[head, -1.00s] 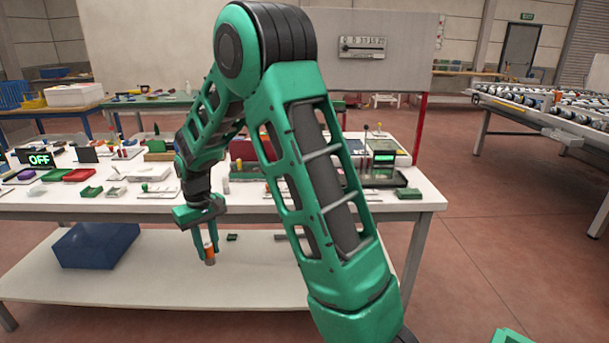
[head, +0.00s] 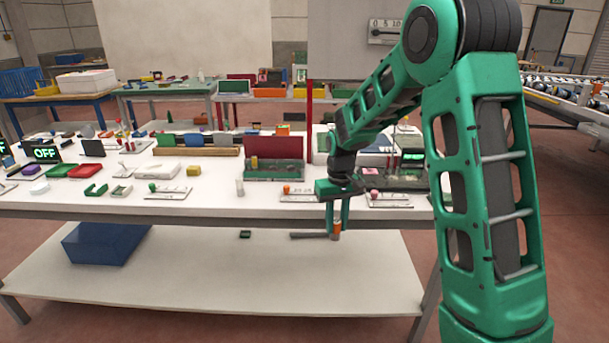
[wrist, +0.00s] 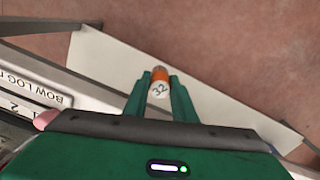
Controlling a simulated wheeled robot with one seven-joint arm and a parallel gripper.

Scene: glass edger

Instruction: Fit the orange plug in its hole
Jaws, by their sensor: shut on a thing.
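My gripper (head: 334,218) is shut on the orange plug (head: 336,229), in front of the table's front edge and just below the level of its top. In the wrist view the plug (wrist: 160,76) stands between the fingertips, with an orange band and a pale end marked 32. A green rack (head: 274,172) with a dark red back panel stands on the table, left of and beyond my gripper. A yellowish cylinder (head: 254,163) stands in it. I cannot make out which hole matches the plug.
The white table (head: 120,205) holds several small items, among them a pale cylinder (head: 240,187) and a plate with an orange knob (head: 300,196). A lower shelf (head: 210,280) carries a blue bin (head: 105,243). A display unit (head: 412,160) stands at the right.

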